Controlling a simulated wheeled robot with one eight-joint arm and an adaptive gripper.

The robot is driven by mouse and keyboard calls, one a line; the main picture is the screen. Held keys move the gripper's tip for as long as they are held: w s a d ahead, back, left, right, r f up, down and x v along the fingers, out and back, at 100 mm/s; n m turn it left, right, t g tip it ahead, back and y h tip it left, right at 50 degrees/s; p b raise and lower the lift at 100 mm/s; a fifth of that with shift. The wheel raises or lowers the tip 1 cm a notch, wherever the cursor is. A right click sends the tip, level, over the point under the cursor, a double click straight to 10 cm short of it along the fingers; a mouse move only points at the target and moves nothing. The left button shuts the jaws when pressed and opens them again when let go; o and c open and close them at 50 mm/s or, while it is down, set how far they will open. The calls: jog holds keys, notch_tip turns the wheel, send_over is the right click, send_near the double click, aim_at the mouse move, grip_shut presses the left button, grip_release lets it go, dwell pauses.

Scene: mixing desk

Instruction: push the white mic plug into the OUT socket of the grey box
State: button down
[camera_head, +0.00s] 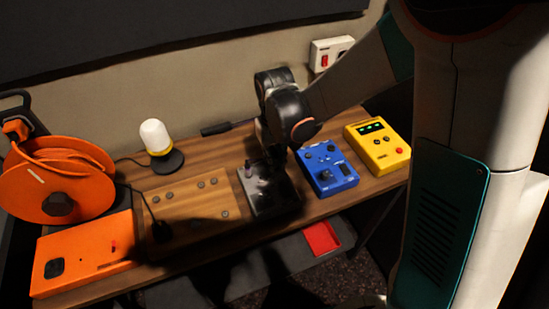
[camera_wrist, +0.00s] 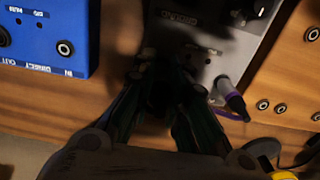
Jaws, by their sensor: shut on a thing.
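In the head view the grey box (camera_head: 284,198) lies partly under my arm.
The blue box (camera_wrist: 45,38) is close on the left in the wrist view. A wooden panel with sockets (camera_wrist: 287,88) is on the right. The desk also holds a yellow box (camera_head: 377,143), a lamp (camera_head: 156,137), an orange cable reel (camera_head: 75,170) and an orange box (camera_head: 85,258).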

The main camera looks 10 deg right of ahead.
jog(key=c, duration=1.5)
grip_release()
notch_tip(320, 180, up, 12)
jog(key=shift+r, duration=0.1)
jog(key=s+d+r+m+t, duration=0.1)
jog(key=s+d+r+t, duration=0.1)
jog(key=s+d, duration=0.2)
jog(key=s+d+r+m+t, duration=0.1)
jog(key=s+d+r+t, duration=0.1)
jog(key=s+d, duration=0.3)
jog(key=s+d+r+m+t, duration=0.1)
jog(key=s+d+r+t, duration=0.1)
jog(key=s, duration=0.4)
jog(key=shift+s+d+t, duration=0.15)
jog(key=shift+d+t, duration=0.45)
jog(key=shift+d, duration=0.7)
